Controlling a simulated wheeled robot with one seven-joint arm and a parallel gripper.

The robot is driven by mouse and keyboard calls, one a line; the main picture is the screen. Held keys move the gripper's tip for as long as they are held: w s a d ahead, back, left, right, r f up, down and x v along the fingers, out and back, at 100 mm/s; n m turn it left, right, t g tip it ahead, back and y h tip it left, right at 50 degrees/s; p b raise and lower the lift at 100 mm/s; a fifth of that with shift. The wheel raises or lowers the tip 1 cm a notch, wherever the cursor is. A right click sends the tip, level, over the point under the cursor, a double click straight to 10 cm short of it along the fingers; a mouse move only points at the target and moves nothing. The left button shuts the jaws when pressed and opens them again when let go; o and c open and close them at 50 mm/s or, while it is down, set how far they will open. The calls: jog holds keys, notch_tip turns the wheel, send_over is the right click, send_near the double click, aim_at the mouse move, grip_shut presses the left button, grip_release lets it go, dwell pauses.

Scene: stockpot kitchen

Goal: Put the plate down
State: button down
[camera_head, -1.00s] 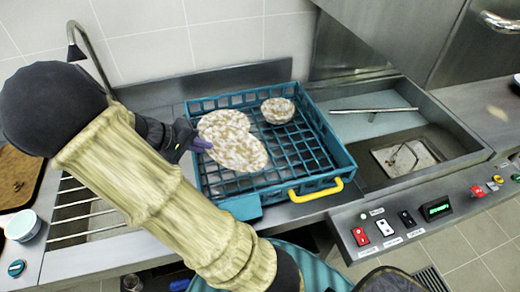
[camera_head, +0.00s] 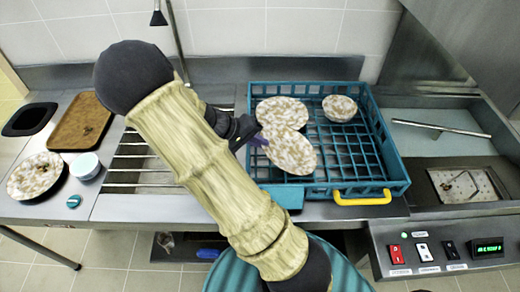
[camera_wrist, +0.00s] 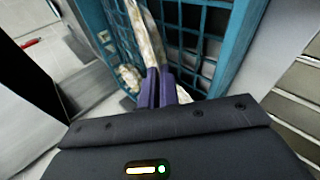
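A white plate with brown mottling (camera_head: 291,152) is held at its left edge by my gripper (camera_head: 259,141), over the teal dish rack (camera_head: 387,150). In the wrist view the plate (camera_wrist: 148,32) shows edge-on, between the purple fingers of my gripper (camera_wrist: 162,88). Whether its lower edge touches the rack floor I cannot tell. A second mottled plate (camera_head: 279,110) is in the rack just behind it, partly covered.
On the left counter are a mottled plate (camera_head: 33,174), a white-and-blue cup (camera_head: 85,166), a brown tray (camera_head: 80,122) and a black bin opening (camera_head: 28,119). The rack has a yellow handle (camera_head: 362,198). A sink (camera_head: 455,175) lies to the right. The rack's right part is clear.

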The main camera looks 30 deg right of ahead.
notch_tip(320, 180, down, 4)
jog(key=shift+r, duration=0.1)
jog(key=shift+s, duration=0.15)
jog(key=shift+f, duration=0.2)
jog(key=c, duration=1.6)
grip_release()
jog(key=shift+c, duration=0.2)
jog(key=shift+r, duration=0.1)
jog(key=b+v, duration=0.1)
jog(key=v, duration=1.1)
